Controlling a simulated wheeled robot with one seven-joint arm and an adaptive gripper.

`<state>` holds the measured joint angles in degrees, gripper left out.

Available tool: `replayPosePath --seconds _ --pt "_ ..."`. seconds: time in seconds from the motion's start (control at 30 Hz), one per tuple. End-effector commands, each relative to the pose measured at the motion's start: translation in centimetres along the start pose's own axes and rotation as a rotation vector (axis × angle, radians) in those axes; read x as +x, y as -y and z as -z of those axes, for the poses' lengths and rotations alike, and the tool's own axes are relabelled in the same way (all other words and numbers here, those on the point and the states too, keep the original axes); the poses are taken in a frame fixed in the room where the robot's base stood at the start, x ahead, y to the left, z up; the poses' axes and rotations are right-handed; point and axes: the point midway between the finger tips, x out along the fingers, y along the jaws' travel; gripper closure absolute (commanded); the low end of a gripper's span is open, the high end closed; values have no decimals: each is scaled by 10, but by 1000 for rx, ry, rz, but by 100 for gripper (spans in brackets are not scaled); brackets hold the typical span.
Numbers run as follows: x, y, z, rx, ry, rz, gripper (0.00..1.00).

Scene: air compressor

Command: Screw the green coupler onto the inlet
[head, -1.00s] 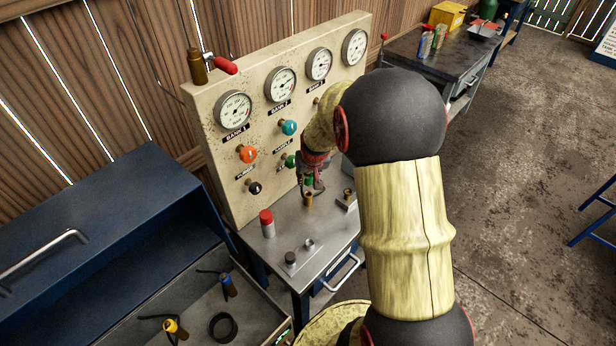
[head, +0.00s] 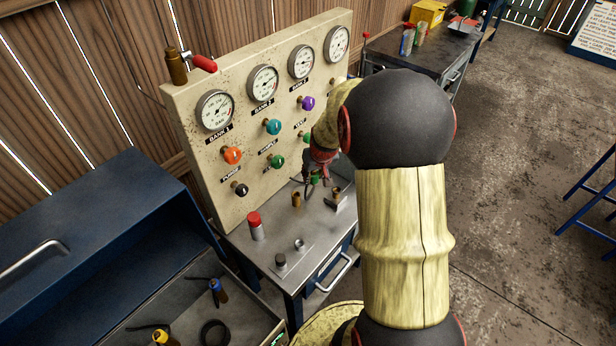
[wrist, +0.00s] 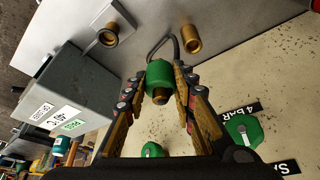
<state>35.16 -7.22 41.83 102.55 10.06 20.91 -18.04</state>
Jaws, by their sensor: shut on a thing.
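The green coupler (wrist: 165,75) sits between the fingers of my gripper (wrist: 163,82) in the wrist view, with a brass end showing. My gripper is shut on it. In the head view, my gripper (head: 316,184) hangs over the steel bench with the coupler (head: 315,179) partly hidden. Two upright brass fittings stand on the bench: a left one (head: 296,200) and a right one (head: 337,194) on a small plate. Both also show in the wrist view, the first (wrist: 188,40) and the plated one (wrist: 108,36). The coupler is apart from both. No label marks the inlet.
The gauge panel (head: 190,125) with coloured knobs rises behind the bench. A dark hose (wrist: 160,45) curves beyond the coupler. A grey labelled box (wrist: 70,90) is close at left in the wrist view. A red-capped can (head: 256,227) stands at the bench's left.

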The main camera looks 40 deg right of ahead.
Motion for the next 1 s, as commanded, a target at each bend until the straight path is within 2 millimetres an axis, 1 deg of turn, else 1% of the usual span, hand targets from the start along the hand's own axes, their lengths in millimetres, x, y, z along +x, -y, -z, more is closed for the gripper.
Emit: replayPosePath --seconds 0.1,1.0 --pt "0 -8 -1 1 -2 -2 100" --pt "-4 -64 -11 1 -2 -1 100"
